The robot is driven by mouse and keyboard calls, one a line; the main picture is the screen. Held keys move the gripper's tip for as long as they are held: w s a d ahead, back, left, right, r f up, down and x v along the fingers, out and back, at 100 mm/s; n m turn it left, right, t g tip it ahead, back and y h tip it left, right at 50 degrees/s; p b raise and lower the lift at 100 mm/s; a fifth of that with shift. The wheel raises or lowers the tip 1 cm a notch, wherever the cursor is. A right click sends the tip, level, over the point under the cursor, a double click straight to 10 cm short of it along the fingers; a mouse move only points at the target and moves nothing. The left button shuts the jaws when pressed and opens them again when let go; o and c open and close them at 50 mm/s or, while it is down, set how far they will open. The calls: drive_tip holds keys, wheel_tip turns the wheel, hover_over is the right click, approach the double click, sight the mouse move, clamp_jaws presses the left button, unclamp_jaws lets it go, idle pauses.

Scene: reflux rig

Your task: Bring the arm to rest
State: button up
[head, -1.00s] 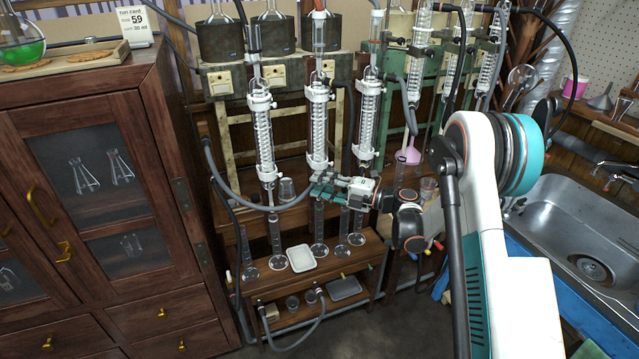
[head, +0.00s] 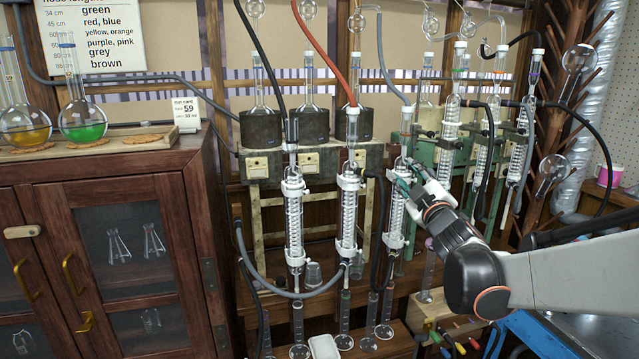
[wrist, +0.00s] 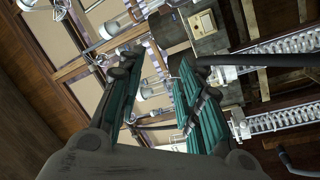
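My gripper (head: 408,178) is at the end of my arm, which reaches in from the right in the head view. It is raised at the height of the glass condensers, with its teal fingers overlapping the third condenser (head: 396,217) from the left. I cannot tell whether they touch it. In the wrist view my gripper (wrist: 158,75) has its two teal fingers spread apart, with nothing between them. The picture there is tilted, with coil condensers (wrist: 285,122) along the right side.
Two more condensers (head: 294,222) (head: 348,215) stand left of my gripper, with a grey hose (head: 287,293) looping below. Heating mantles (head: 310,125) with flasks stand behind. A wooden cabinet (head: 107,165) fills the left. Tools lie low.

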drive_tip(key=s+d+f+m+g+h, duration=0.2)
drive_tip(key=s+f+m+g, duration=0.15)
drive_tip(key=s, duration=0.45)
drive_tip(key=s+d+f+m+g+h, duration=0.25)
drive_tip(key=s+m, duration=0.25)
drive_tip(key=s, duration=0.3)
drive_tip(key=s+a+f+m+g, duration=0.1)
drive_tip(key=s+a+f+g, duration=0.1)
drive_tip(key=s+f, duration=0.2)
drive_tip(key=s+a+f+g+y, duration=0.1)
drive_tip(key=s+f, duration=0.3)
drive_tip(key=s, duration=0.7)
drive_tip(key=s+a+f+m+g+y, duration=0.1)
drive_tip(key=s+a+f+g, duration=0.2)
drive_tip(key=s+f, duration=0.2)
drive_tip(key=shift+s+m+g, duration=0.3)
drive_tip(key=shift+s+m, duration=0.05)
drive_tip(key=shift+s, duration=0.9)
